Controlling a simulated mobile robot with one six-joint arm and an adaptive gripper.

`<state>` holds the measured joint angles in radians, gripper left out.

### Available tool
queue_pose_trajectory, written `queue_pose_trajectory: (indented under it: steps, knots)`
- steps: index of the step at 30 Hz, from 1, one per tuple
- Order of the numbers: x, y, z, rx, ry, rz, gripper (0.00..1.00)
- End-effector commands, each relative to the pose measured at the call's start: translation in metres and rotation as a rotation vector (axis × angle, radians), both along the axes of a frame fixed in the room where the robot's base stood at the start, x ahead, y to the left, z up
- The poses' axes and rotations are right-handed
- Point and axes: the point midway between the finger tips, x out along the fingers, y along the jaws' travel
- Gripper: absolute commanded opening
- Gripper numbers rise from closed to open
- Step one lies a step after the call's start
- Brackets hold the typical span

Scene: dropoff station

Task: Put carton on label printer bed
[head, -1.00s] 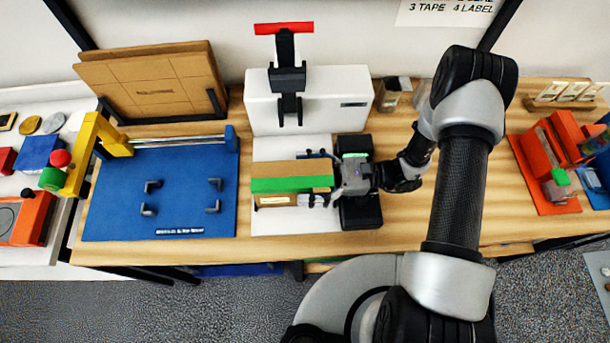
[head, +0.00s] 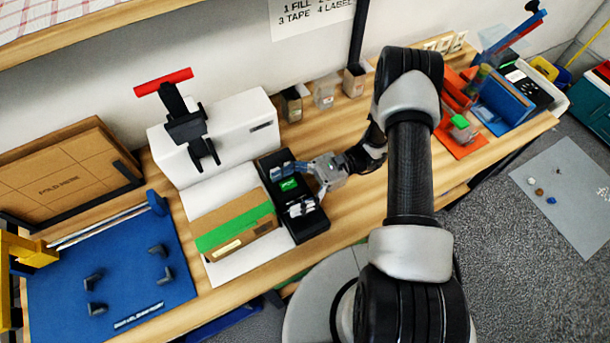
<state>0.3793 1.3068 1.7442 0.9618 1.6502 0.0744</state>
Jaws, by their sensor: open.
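The carton (head: 237,224) is a brown box with a green strip along its top and a pale label on its near side. It rests on the white bed (head: 193,203) in front of the white label printer (head: 218,140). My gripper (head: 289,190) is to the right of the carton, apart from it, over a black device with a green screen (head: 288,184). It is open, and no object shows between its fingers.
A blue mat (head: 110,275) with black corner posts lies to the left. Flat cardboard (head: 65,178) leans behind it. Small bins (head: 323,93) stand at the back. Red and blue fixtures (head: 500,100) are at the right. Bare wood lies right of the black device.

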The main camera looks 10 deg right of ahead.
Motion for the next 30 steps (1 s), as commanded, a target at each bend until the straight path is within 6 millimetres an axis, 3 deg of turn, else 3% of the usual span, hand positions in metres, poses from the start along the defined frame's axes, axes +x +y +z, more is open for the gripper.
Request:
queue_pose_trajectory:
  steps: [5, 11, 21, 30]
  knots:
    - [0.001, -0.001, 0.013, -0.034, -0.042, 0.036, 0.81]
    - [-0.005, -0.004, 0.071, -0.200, -0.238, 0.196, 0.81]
    - [-0.044, -0.021, 0.163, -0.557, -0.670, 0.487, 0.81]
    - [-0.084, -0.047, 0.221, -0.878, -1.086, 0.684, 0.81]
